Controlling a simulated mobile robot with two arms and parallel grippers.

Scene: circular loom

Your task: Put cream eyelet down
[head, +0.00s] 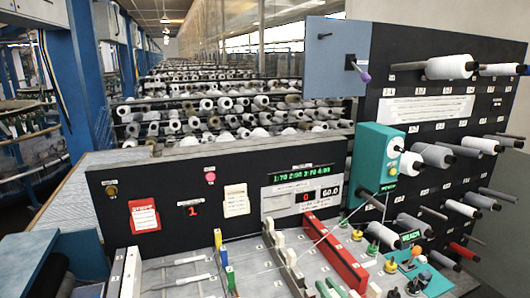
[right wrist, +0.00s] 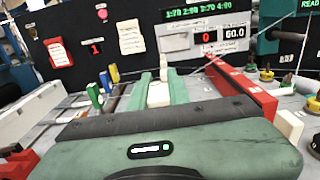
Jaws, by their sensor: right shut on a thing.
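My right gripper (right wrist: 160,88) shows in the right wrist view as two green fingers reaching forward from its green body. They are shut on a small cream block, the cream eyelet (right wrist: 158,95). It sits between the fingers, over the grey work surface left of the red bar. Whether the eyelet touches the surface is hidden by the gripper body. My left gripper is not in view.
A black panel (head: 150,186) with a display closes the back. Thin threads cross above the surface. Pegs and a teal box (head: 376,155) stand at right.

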